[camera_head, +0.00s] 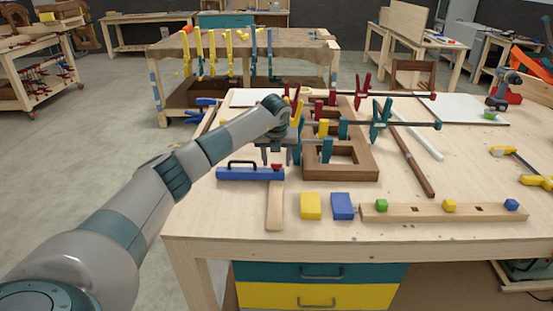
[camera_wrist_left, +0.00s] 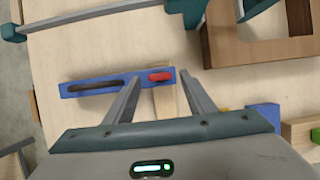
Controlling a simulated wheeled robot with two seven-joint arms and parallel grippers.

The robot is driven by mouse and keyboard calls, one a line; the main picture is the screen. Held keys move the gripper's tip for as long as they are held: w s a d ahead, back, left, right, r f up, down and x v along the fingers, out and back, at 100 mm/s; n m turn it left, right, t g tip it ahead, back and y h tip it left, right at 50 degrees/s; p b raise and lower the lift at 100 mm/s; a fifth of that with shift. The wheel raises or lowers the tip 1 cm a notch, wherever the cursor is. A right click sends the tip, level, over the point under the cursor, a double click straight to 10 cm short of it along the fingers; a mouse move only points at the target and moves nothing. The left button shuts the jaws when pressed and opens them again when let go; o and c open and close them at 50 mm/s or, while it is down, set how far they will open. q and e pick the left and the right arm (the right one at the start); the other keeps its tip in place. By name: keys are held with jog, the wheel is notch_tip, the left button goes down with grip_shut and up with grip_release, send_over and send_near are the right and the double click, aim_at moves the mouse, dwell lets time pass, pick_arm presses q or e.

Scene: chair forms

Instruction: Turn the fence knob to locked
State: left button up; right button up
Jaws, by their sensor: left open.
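The fence is a blue bar (camera_head: 243,174) with a black handle, lying across a pale wooden strip (camera_head: 274,207) on the workbench. Its red knob (camera_head: 277,167) sits at the bar's right end. My left gripper (camera_head: 277,157) is open, pointing down just above the knob, and partly covers that end. In the left wrist view the red knob (camera_wrist_left: 160,76) shows between the two open fingertips (camera_wrist_left: 161,82), lying lengthwise along the blue bar (camera_wrist_left: 90,86). I cannot tell whether the fingers reach down to its height. My right gripper is out of view.
A brown wooden frame (camera_head: 366,165) with several clamps stands close behind and right of the knob. A yellow block (camera_head: 311,206), a blue block (camera_head: 342,206) and a wooden rail (camera_head: 400,214) with coloured cubes lie right of the strip. The bench's front left is clear.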

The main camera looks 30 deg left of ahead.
pick_arm(q)
jog(key=shift+w+f, duration=0.15)
jog(key=shift+f, duration=0.3)
jog(key=c, duration=1)
jog(key=shift+a, duration=0.1)
jog(key=shift+c, duration=0.2)
